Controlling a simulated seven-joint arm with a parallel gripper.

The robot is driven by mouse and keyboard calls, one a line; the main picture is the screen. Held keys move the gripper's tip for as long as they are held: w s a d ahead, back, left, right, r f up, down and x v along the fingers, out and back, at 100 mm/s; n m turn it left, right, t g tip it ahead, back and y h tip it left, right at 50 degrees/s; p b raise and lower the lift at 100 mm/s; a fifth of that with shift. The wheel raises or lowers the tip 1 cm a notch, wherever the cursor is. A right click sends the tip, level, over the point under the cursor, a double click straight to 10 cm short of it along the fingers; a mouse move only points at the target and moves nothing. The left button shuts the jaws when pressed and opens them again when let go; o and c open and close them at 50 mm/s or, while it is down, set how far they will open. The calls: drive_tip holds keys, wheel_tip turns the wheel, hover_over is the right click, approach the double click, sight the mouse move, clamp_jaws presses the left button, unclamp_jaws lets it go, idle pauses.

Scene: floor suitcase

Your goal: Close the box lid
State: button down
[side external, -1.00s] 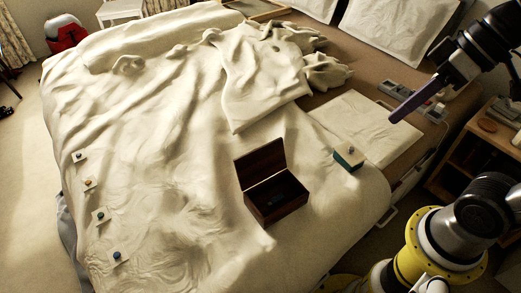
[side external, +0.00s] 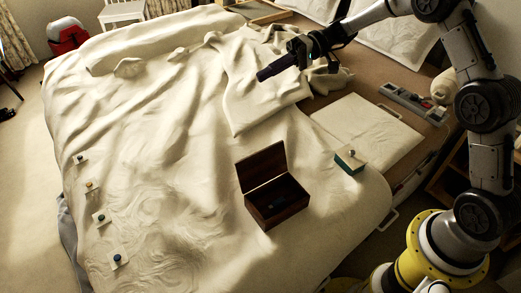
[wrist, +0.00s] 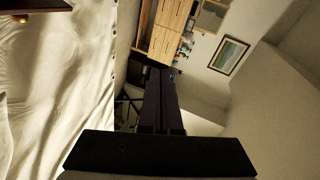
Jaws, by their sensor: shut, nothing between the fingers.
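A dark wooden box (side external: 278,213) stands on the bed in the side external view. Its lid (side external: 261,164) is hinged at the back and stands open, roughly upright. A dark brown corner at the top left of the wrist view may be part of the box.
The bed (side external: 170,150) has a rumpled cream cover. A small green and white box (side external: 349,161) with a knob sits right of the wooden box. Several small knobbed tiles (side external: 102,217) line the bed's left side. A tray (side external: 412,103) lies at the right.

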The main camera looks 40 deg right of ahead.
sight(260, 165)
drive_tip(key=w+d+f+m+t+y, duration=0.1)
drive_tip(key=d+f+m, duration=0.2)
drive_tip(key=f, duration=0.6)
drive_tip(key=d+f+m+t, duration=0.2)
drive_tip(key=f, duration=0.8)
drive_tip(key=w+d+f+m+t+y, duration=0.1)
drive_tip(key=d+f+m, duration=0.2)
drive_tip(key=f, duration=0.6)
drive_tip(key=a, duration=0.9)
drive_tip(key=shift+s, duration=0.2)
drive_tip(key=shift+r+n, duration=0.1)
drive_tip(key=shift+n, duration=0.2)
